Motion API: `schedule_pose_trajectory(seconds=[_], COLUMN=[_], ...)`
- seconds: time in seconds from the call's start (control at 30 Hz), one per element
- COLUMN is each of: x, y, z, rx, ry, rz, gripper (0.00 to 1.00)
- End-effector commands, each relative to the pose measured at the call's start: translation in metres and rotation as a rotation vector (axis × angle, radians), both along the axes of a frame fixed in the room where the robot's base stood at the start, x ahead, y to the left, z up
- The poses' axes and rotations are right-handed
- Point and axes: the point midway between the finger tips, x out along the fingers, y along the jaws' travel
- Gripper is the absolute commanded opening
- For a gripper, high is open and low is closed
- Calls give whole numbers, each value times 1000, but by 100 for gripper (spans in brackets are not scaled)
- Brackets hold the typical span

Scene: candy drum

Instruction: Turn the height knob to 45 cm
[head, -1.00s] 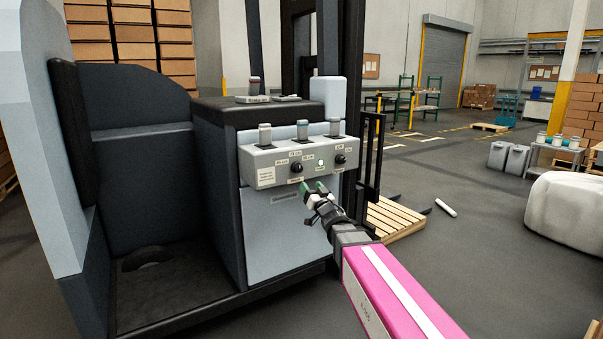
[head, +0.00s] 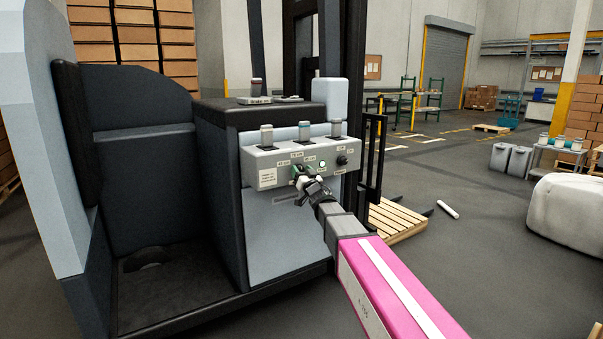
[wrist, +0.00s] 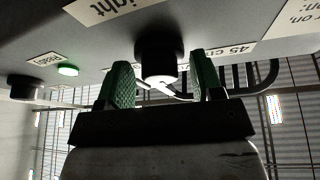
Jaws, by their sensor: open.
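The height knob (wrist: 158,50) is black with a white mark on its front end, in the upper middle of the wrist view, which shows the panel upside down. A label reading "45 cm" (wrist: 238,50) sits beside it. The knob stands between the two green fingertips of my open gripper (wrist: 161,82), with gaps visible on both sides. I cannot tell which label the white mark points to. In the head view my gripper (head: 306,172) is at the front of the grey control panel (head: 267,163) and largely hides the knob.
A second black knob (head: 342,159) and a lit green lamp (head: 322,163) are on the panel to the right. A wooden pallet (head: 398,222) lies on the floor to the right.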

Motion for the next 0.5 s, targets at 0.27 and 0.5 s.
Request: schedule_pose_trajectory(seconds=[0.27,0.5], x=[-1,0], y=[0,0], z=[0,0], rx=[0,-6], ry=[0,-2], rz=[0,0], gripper=[28,26])
